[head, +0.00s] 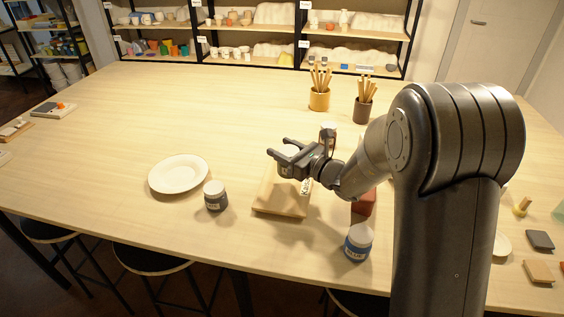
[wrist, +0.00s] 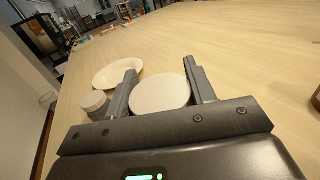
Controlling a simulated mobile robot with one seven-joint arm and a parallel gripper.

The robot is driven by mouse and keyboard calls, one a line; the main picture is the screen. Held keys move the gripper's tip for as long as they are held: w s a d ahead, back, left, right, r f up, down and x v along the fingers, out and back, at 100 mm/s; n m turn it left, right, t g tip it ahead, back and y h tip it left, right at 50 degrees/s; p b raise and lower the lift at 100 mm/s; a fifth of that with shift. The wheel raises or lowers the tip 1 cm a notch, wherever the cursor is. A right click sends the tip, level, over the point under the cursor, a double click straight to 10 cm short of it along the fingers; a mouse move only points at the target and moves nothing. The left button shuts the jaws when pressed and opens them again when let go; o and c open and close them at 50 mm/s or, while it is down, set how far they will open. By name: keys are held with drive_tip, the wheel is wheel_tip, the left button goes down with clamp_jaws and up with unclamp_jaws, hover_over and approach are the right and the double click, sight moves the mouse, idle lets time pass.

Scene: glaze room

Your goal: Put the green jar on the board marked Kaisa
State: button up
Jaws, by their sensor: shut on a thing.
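My gripper (head: 278,149) is over the back part of a pale wooden board (head: 272,201) with a dark-lettered label (head: 306,186), too small to read surely. In the wrist view my gripper (wrist: 160,70) is shut on a jar, whose round off-white lid (wrist: 160,95) sits between the fingers. The jar's body is mostly hidden by the fingers in the head view, and I cannot tell its colour. I cannot tell whether it touches the board. No plainly green jar shows elsewhere.
A dark grey jar (head: 215,196) and a white plate (head: 178,174) stand left of the board. Tool pots (head: 319,101) stand behind. The table's far left is largely clear.

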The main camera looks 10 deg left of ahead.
sight(290, 152)
drive_tip(key=shift+a+f, duration=0.35)
drive_tip(key=shift+f, duration=1.85)
drive_tip(key=o, duration=1.1)
drive_tip(key=shift+f, duration=0.15)
drive_tip(key=shift+o, duration=0.2)
drive_tip(key=shift+d, duration=0.1)
drive_tip(key=v, duration=0.2)
drive_tip(key=shift+s+d, duration=0.1)
drive_tip(key=shift+d, duration=0.3)
wheel_tip(290, 152, up, 7)
drive_tip(key=shift+s+r, duration=0.1)
drive_tip(key=shift+r, duration=0.05)
